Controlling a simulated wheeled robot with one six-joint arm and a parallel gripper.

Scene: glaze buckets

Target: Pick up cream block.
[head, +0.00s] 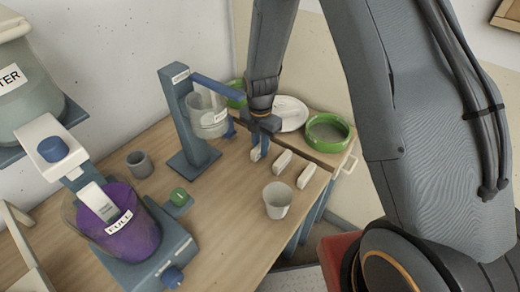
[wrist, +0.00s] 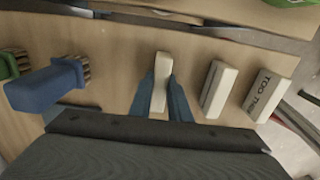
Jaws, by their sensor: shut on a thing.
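My gripper (head: 258,149) points down at the back right of the wooden table, and its blue fingers also show in the wrist view (wrist: 160,98). It is shut on a cream block (wrist: 161,82), with one finger on each side of it. In the head view the fingers mostly hide this block. I cannot tell whether it touches the table. Two similar cream blocks lie to its right: a middle one (head: 282,160) and an outer one (head: 307,175). In the wrist view the outer block (wrist: 266,95) reads "TOO THIN"; the middle block (wrist: 218,88) shows no readable words.
A pale cup (head: 277,201) stands in front of the blocks. A green bowl (head: 328,147) and white plate (head: 291,113) are behind. A blue-grey stand (head: 185,125) and purple bucket (head: 122,235) are left.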

